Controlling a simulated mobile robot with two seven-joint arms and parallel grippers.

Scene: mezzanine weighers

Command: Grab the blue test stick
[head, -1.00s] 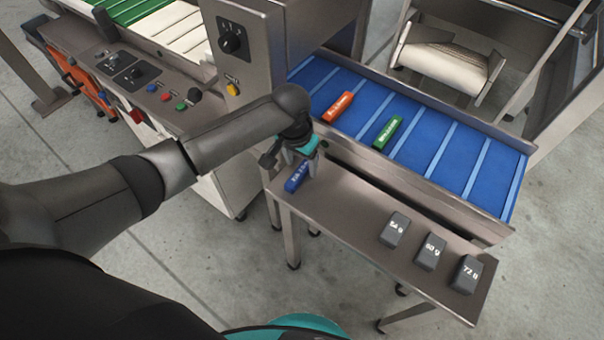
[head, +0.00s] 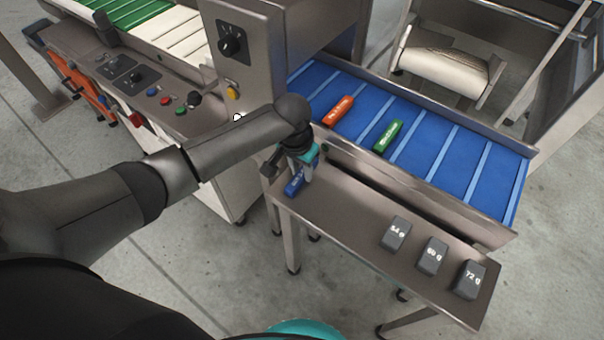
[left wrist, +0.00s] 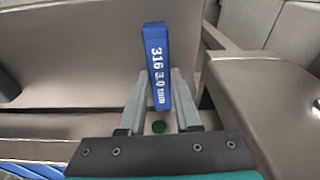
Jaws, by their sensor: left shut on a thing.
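The blue test stick (head: 294,185) is at the left end of the narrow steel shelf (head: 350,215) in the head view. My left gripper (head: 298,176) is over it, pointing down, and partly covers it. In the left wrist view the blue stick (left wrist: 156,65), with white lettering "316 3.0 mm", sits between the two fingers of my left gripper (left wrist: 158,100), which is shut on it. The head view does not show clearly whether the stick still touches the shelf. My right gripper is not in view.
An orange stick (head: 338,109) and a green stick (head: 388,136) lie on the blue belt (head: 440,150) behind the shelf. Grey weights (head: 432,256) stand at the shelf's right end. A control panel (head: 150,90) is at left. The shelf's middle is clear.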

